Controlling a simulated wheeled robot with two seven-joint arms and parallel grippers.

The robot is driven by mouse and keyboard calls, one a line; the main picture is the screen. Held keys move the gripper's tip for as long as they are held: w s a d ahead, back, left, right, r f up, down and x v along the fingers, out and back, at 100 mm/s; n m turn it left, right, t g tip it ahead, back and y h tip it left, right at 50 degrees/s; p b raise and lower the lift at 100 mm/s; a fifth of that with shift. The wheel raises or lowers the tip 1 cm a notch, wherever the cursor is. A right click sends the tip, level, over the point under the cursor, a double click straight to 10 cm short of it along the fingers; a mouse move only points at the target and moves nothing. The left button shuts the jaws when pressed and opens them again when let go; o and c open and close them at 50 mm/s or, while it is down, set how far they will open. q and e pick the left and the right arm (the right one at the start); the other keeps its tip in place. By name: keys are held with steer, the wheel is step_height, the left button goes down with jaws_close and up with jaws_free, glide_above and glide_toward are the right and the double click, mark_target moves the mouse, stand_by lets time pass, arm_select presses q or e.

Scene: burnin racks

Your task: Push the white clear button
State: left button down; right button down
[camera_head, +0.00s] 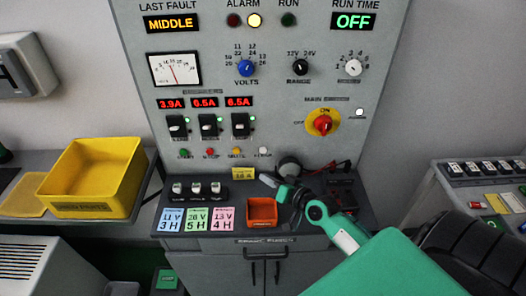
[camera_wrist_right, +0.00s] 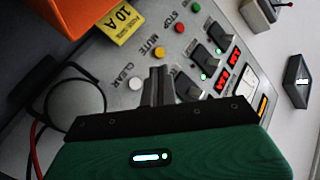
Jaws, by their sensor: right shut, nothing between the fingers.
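The white clear button (camera_head: 263,151) is at the right end of a row of small buttons low on the grey panel. In the right wrist view it (camera_wrist_right: 134,83) sits beside the word CLEAR, just left of my fingers. My right gripper (camera_wrist_right: 158,70) is shut and empty, its fingertips close to the button, between it and the toggle switches in the picture. I cannot tell whether they touch the panel. My left gripper is not in view.
The yellow mute button (camera_wrist_right: 159,52) and red stop button (camera_wrist_right: 180,28) are neighbours of the clear button. An orange bin (camera_head: 262,213) and coloured cards (camera_head: 197,219) lie on the ledge below. A yellow bin (camera_head: 95,178) stands at left.

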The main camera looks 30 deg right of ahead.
mark_target(263, 150)
steer(key=shift+w+d+b, duration=0.6)
steer(key=shift+w+d, duration=0.15)
steer(key=shift+w, duration=0.5)
steer(key=shift+w+d+b, duration=0.55)
steer(key=shift+w+d, duration=0.25)
steer(key=shift+w, duration=0.45)
steer(key=shift+w+d+b, duration=0.6)
steer(key=shift+w+d, duration=0.15)
steer(key=shift+w, duration=0.5)
steer(key=shift+w, duration=0.15)
